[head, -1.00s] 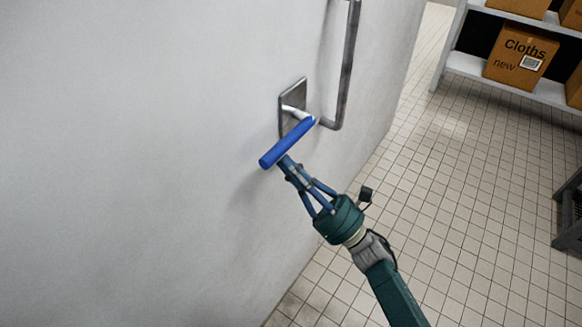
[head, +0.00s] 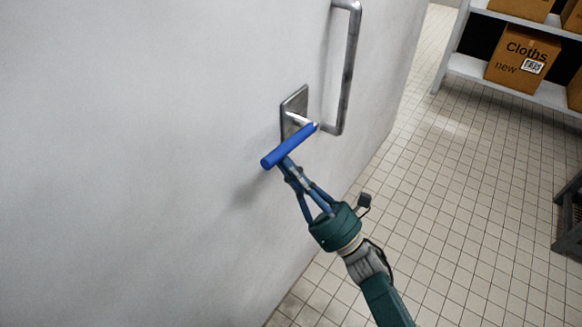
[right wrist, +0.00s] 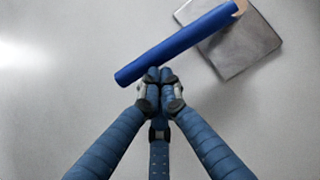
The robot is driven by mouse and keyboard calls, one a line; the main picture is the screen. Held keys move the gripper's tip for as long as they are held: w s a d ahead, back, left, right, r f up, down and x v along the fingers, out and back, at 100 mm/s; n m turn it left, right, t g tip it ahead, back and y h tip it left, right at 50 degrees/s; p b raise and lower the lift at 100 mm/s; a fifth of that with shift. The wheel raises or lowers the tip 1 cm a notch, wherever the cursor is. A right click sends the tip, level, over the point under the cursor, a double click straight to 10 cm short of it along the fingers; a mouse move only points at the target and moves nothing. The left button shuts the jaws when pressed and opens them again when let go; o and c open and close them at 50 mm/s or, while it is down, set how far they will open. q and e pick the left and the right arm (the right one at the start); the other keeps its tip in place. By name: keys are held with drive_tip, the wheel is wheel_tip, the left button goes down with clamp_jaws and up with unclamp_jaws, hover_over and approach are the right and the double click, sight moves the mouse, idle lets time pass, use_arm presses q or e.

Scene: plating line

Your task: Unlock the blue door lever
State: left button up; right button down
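The blue door lever (head: 289,147) is a bar on a grey metal plate (head: 292,104) on a pale wall-like door (head: 150,150). It slants from lower left up to its pivot at the right. In the right wrist view the lever (right wrist: 185,42) crosses above my fingertips, with part of the plate (right wrist: 245,50) behind it. My right gripper (head: 287,163) is shut, its tips together just under the lever's lower edge. The tips (right wrist: 160,75) look to touch or nearly touch the lever; nothing shows between them. My left gripper is out of view.
A grey vertical pull handle (head: 348,70) stands right of the plate, close to the lever's pivot end. A shelf (head: 463,62) with cardboard boxes (head: 522,57) is at the upper right. The tiled floor (head: 450,190) between is clear.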

sight(290, 147)
wheel_tip(290, 147, up, 6)
drive_tip(key=m+t+h+p, duration=0.1)
drive_tip(key=m+h+p, duration=0.1)
drive_tip(key=m+p, duration=0.1)
drive_tip(key=m+t+h+p, duration=0.2)
drive_tip(key=m+h+p, duration=0.1)
drive_tip(key=m, duration=0.2)
drive_tip(key=shift+r+m+h, duration=0.2)
drive_tip(key=shift+m+h, duration=0.1)
drive_tip(key=shift+m, duration=0.1)
drive_tip(key=shift+w+d+r+m+h+p, duration=0.15)
drive_tip(key=shift+r+m+h+p, duration=0.2)
drive_tip(key=shift+m, duration=0.25)
drive_tip(key=shift+w+d+r+p, duration=0.15)
drive_tip(key=shift+w+r+p, duration=0.15)
drive_tip(key=shift+r, duration=0.3)
drive_tip(key=shift+w+d+r, duration=0.25)
drive_tip(key=shift+w+r, duration=0.1)
drive_tip(key=shift+r, duration=0.2)
drive_tip(key=shift+w+d+r, duration=0.25)
drive_tip(key=shift+w+r, duration=0.05)
drive_tip(key=shift+r, duration=0.2)
